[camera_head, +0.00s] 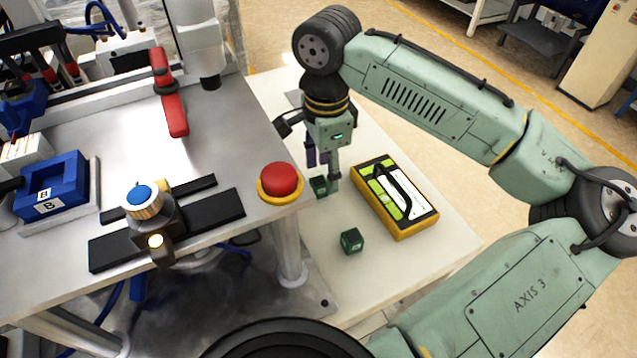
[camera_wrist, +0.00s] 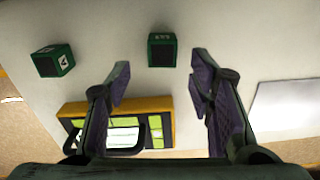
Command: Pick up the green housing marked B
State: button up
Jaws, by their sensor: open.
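Two small dark green housings stand on the pale tabletop. One housing (camera_head: 319,187) is just below and beside my gripper (camera_head: 322,168); in the wrist view this housing (camera_wrist: 162,50) lies ahead of the gap between the fingertips, and no letter on it is readable. The other green housing (camera_head: 351,240) stands nearer the front; in the wrist view this one (camera_wrist: 52,61) is at upper left, with a pale mark that looks like an A. I cannot tell which is B. My gripper (camera_wrist: 160,85) is open and empty, pointing down.
A yellow-edged case (camera_head: 398,229) with a black handle lies right of the gripper. A red button (camera_head: 280,180) sits on the metal bench edge at left. A blue block marked B (camera_head: 52,180) is in a fixture farther left. The tabletop around the front housing is clear.

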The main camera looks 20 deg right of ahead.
aim_at(323, 181)
jog(key=shift+w+a+f, duration=0.1)
jog(key=shift+a+f, duration=0.05)
jog(key=shift+f, duration=1.75)
jog(key=shift+c, duration=0.5)
jog(key=c, duration=1)
jog(key=shift+r, duration=0.15)
